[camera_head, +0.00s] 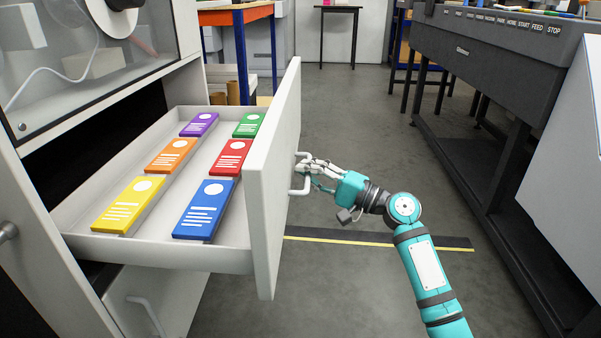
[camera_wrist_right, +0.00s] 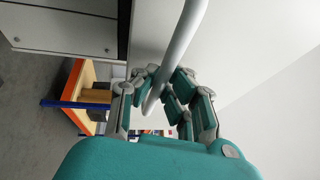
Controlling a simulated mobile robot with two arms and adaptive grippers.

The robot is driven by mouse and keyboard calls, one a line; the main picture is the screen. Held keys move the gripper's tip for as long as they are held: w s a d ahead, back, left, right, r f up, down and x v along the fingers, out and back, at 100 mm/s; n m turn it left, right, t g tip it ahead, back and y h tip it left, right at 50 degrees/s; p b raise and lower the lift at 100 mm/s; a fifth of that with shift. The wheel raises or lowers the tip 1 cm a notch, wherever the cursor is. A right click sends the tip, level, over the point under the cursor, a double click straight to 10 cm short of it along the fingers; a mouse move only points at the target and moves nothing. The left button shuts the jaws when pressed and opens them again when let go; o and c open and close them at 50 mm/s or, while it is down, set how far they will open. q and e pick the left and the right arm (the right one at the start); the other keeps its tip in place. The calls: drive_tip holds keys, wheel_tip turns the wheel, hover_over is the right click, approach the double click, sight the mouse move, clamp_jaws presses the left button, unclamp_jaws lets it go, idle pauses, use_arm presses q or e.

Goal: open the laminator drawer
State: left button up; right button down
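The laminator drawer (camera_head: 274,180) is pulled well out of the white cabinet at the left, its front panel facing right. Several coloured packs lie inside it in two rows, among them a yellow one (camera_head: 128,205) and a blue one (camera_head: 205,210). A pale bar handle (camera_head: 301,175) is on the outside of the front panel. My right gripper (camera_head: 308,168) is at this handle. In the right wrist view the handle (camera_wrist_right: 181,45) passes between the curled fingers (camera_wrist_right: 160,88), which close around it. My left gripper is not in view.
A lower drawer with its own handle (camera_head: 147,312) sits under the open one. A dark machine (camera_head: 490,60) with labelled buttons stands along the right. Grey floor lies between, with a black and yellow strip (camera_head: 380,240) on it.

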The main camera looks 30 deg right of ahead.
drive_tip(key=shift+a+f, duration=0.1)
drive_tip(key=shift+f, duration=0.15)
drive_tip(key=c, duration=1.4)
unclamp_jaws()
drive_tip(key=shift+r, duration=0.15)
drive_tip(key=v, duration=1.2)
